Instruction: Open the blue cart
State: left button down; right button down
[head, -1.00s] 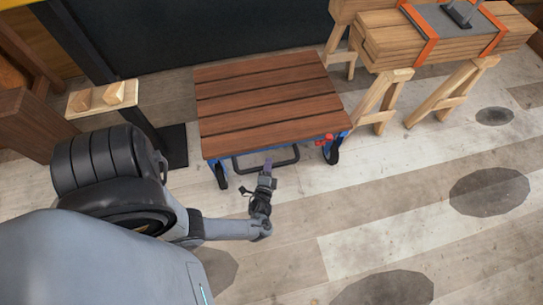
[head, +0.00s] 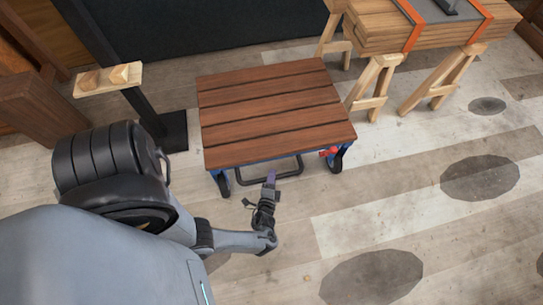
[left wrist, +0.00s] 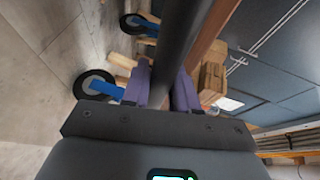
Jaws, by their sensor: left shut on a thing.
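The blue cart has a brown slatted wooden top (head: 275,112) that lies flat over a blue frame (head: 258,161) on black wheels (head: 337,162). A black bar handle (head: 290,173) sticks out low at its front. My left gripper (head: 270,178) is at this handle and is shut on it. In the left wrist view the dark bar (left wrist: 183,40) runs between my purple fingers (left wrist: 163,92), with a wheel and blue bracket (left wrist: 107,88) to the left. The space under the top is mostly hidden in the head view. My right gripper is not in view.
Stacked timber (head: 425,28) rests on sawhorses (head: 375,85) at the back right. A dark post (head: 143,108) with a wooden block stands at the left. A dark wall (head: 210,30) is behind the cart. The floor at the front right is clear, with dark patches.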

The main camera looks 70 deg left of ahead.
pick_arm(q)
jog(key=c, duration=1)
grip_release()
jog(key=shift+a, duration=0.15)
jog(key=shift+o, duration=0.2)
